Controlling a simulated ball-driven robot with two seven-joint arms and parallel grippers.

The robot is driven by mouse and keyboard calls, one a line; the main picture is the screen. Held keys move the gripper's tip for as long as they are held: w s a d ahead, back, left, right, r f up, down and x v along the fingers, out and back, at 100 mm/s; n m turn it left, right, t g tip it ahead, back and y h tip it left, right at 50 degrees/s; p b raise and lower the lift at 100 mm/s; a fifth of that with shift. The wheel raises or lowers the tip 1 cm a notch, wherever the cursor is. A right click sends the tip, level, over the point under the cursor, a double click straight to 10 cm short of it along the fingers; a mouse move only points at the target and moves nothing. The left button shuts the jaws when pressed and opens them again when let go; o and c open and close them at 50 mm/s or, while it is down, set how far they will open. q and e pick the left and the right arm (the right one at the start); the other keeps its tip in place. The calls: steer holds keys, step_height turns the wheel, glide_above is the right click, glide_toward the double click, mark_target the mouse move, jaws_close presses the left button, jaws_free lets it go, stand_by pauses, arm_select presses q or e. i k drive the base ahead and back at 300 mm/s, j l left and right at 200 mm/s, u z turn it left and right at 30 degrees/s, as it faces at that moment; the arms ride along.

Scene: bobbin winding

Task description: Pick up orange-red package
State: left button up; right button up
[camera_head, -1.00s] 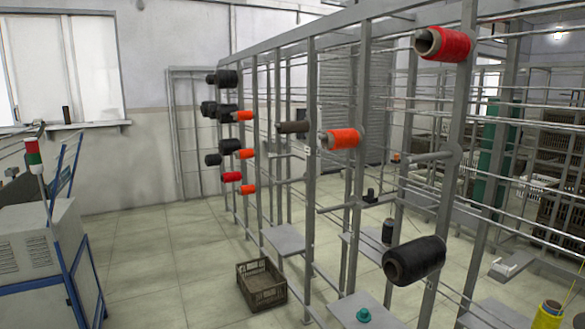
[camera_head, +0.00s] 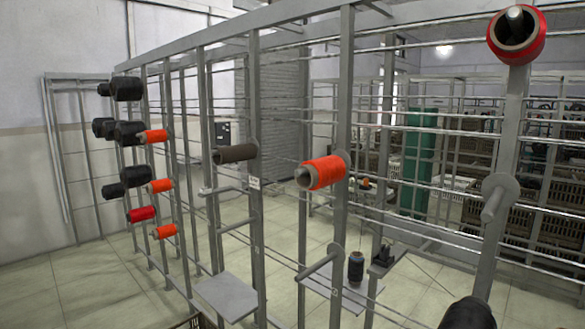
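An orange-red package (camera_head: 321,173) sits on a peg of the grey rack in the middle of the view, its tube end facing left toward me. Smaller orange-red packages hang on the far left part of the rack: an upper one (camera_head: 154,136), a middle one (camera_head: 160,185) and a lower one (camera_head: 164,231). A redder package (camera_head: 517,36) is on a peg at the upper right, close to me. Neither of my grippers shows in the view.
The grey rack (camera_head: 344,110) with posts, rails and bare pegs (camera_head: 494,205) fills the middle and right. Black packages (camera_head: 128,88) hang at left. A dark package (camera_head: 468,314) is cut off at the bottom right. A flat shelf plate (camera_head: 226,296) juts out low. Floor (camera_head: 85,285) at left is clear.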

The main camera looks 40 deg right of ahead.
mark_target(324, 171)
steer(key=i+j+z, duration=0.1)
steer(key=i+z, duration=0.3)
steer(key=i+j+z, duration=0.2)
steer(key=i+z, duration=0.25)
steer(key=i+j+z, duration=0.4)
steer(key=k+l, duration=0.05)
steer(key=l, duration=0.05)
